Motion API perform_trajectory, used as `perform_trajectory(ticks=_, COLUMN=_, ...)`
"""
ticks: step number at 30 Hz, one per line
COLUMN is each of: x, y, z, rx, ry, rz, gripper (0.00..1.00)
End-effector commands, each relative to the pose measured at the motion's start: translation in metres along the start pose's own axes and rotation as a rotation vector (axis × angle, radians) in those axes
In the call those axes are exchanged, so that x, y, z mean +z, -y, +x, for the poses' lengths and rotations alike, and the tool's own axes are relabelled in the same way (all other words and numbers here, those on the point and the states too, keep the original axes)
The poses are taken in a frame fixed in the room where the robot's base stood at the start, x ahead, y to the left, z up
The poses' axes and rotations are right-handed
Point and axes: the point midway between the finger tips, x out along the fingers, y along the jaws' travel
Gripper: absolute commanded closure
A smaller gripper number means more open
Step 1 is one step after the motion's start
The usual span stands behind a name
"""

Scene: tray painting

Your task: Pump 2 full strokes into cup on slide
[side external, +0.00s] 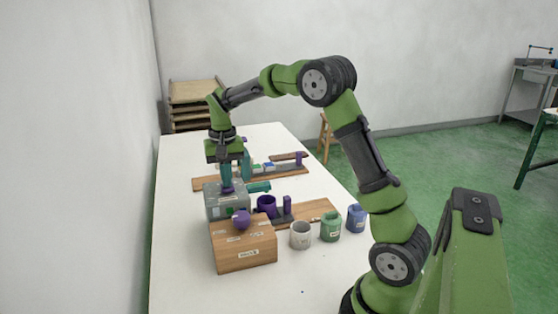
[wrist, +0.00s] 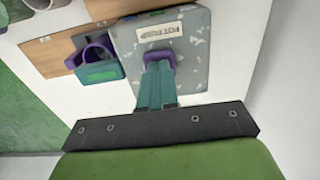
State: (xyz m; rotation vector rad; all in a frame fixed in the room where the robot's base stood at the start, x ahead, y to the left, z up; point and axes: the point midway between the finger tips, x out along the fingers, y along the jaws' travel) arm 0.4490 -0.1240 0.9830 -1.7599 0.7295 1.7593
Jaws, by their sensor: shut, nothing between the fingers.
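The pump is a grey speckled box (side external: 213,209) with a purple head (side external: 227,188) on top and a teal spout (side external: 259,187) pointing right. The box also shows in the wrist view (wrist: 190,65), with a white label. A purple cup (side external: 266,204) stands beside the box on a wooden slide board (side external: 315,209). In the wrist view the cup (wrist: 95,54) is partly hidden by the teal spout (wrist: 102,74). My gripper (side external: 228,178) points down with teal fingers shut and empty. Its tips are right over the purple head and appear to touch it.
A wooden box (side external: 246,256) with a purple knob (side external: 241,220) stands in front of the pump. A grey cup (side external: 300,236), a green pot (side external: 331,227) and a blue pot (side external: 356,218) line the right edge. Another wooden board (side external: 205,184) lies behind. The white table's front is bare.

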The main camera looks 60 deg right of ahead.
Motion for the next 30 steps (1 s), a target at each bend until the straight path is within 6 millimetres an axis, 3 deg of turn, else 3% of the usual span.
perform_trajectory(ticks=30, x=0.000, y=0.000, z=-0.043, rx=0.000, ry=0.000, rz=-0.001, gripper=1.00)
